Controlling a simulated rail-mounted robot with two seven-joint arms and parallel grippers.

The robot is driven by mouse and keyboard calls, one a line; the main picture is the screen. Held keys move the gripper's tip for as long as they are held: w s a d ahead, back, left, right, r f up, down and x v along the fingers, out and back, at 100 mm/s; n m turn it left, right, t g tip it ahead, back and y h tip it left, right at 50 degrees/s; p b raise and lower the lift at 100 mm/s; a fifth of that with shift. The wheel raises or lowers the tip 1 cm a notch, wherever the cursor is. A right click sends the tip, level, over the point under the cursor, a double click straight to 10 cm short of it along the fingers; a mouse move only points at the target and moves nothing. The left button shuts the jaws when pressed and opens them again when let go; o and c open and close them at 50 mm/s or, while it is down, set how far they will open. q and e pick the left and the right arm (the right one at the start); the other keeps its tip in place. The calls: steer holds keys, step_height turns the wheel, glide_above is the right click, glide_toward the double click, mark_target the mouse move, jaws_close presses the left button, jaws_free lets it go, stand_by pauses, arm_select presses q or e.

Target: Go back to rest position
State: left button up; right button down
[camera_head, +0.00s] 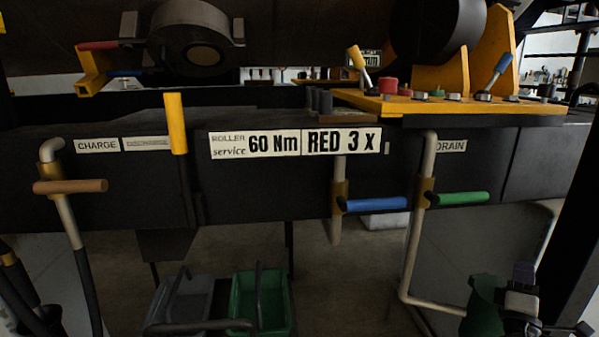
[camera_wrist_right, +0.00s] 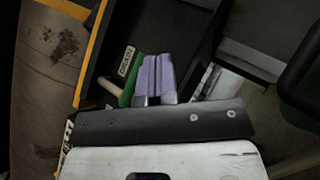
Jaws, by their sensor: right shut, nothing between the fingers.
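My right gripper (camera_head: 523,275) is at the lower right of the head view, in front of and below the green-handled drain valve. In the right wrist view its two lilac fingers (camera_wrist_right: 156,75) are together with nothing between them. The green handle (camera_head: 458,198) in the head view sticks out to the right from its pipe. In the wrist view the green handle (camera_wrist_right: 127,95) shows beside and partly behind the fingers; I cannot tell the gap, but no grip on it shows. My left gripper is not in view.
A dark beam carries a label plate (camera_head: 295,143), a yellow lever (camera_head: 176,123), a blue handle (camera_head: 375,204) and a tan handle (camera_head: 70,186). A yellow bench (camera_head: 450,106) is above right. A grey bin (camera_head: 183,300) and a green bin (camera_head: 262,300) stand below.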

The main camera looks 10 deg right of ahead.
steer(key=s+a+f+m+g+y+p, duration=0.3)
steer(key=s+a+y, duration=0.1)
steer(key=a, duration=0.3)
steer(key=s+a+f+m+g+y+p, duration=0.3)
steer(key=s+a+m+y+p, duration=0.1)
steer(key=a, duration=0.3)
steer(key=s+a+f+m+g+y+p, duration=0.2)
steer(key=s+a+f+m+y+p, duration=0.15)
steer(key=a, duration=0.35)
steer(key=s+a+r+g+y+p, duration=0.1)
steer(key=s+a+g+y+p, duration=0.1)
steer(key=s+a+p, duration=0.35)
steer(key=s+a+g+y+p, duration=0.1)
steer(key=s+a+g+p, duration=0.15)
steer(key=s+p, duration=0.5)
steer(key=s+a+r+g+y+p, duration=0.15)
steer(key=s+a+p, duration=0.3)
steer(key=s, duration=0.45)
arm_select(q)
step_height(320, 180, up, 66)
steer(key=p, duration=3.7)
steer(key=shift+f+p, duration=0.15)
steer(key=shift+p, duration=0.15)
arm_select(e)
step_height(320, 180, up, 37)
steer(key=s, duration=0.1)
steer(key=shift+d+f+g+y, duration=0.2)
steer(key=shift+d+g+y, duration=0.1)
